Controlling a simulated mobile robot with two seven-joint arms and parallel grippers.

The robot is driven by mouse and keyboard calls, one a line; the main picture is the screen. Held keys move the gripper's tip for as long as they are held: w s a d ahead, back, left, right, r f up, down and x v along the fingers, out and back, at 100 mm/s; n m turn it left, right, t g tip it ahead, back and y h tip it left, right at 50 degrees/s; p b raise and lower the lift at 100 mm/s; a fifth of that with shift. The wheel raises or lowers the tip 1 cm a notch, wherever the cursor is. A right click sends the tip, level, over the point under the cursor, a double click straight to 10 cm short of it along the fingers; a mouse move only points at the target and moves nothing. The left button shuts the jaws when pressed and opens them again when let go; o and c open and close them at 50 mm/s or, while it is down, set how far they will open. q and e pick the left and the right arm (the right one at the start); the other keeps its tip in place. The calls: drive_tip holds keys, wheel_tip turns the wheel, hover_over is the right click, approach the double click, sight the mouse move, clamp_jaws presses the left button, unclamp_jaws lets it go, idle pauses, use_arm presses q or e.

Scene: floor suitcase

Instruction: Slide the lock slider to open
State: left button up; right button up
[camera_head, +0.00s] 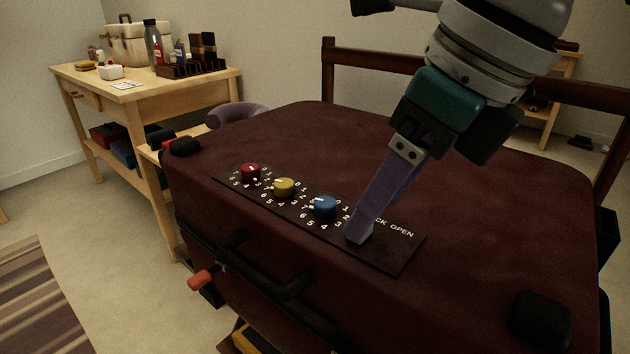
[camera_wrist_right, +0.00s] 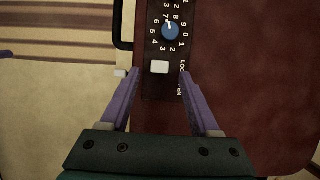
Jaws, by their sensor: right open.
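The lock slider (camera_wrist_right: 159,67) is a small pale block on the black lock panel (camera_wrist_right: 157,88) of the dark red suitcase (camera_head: 480,180). The panel also has red (camera_head: 250,173), yellow (camera_head: 284,187) and blue (camera_head: 325,206) dials. My right gripper (camera_wrist_right: 159,74) is open, its purple fingers on either side of the slider in the wrist view. In the head view, the right gripper (camera_head: 360,232) reaches down to the panel beside the blue dial, partly covering the "LOCK OPEN" lettering. Whether a finger touches the slider is unclear. My left gripper does not show.
A black handle (camera_head: 280,287) runs along the suitcase's front side. A wooden table (camera_head: 150,87) with bottles and a cream box stands at the back left. A dark wooden rail (camera_head: 370,60) runs behind the suitcase. The lid's right part is clear.

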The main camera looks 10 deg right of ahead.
drive_tip(key=shift+x, duration=1.2)
drive_tip(key=shift+c, duration=0.2)
clamp_jaws()
idle(0.4)
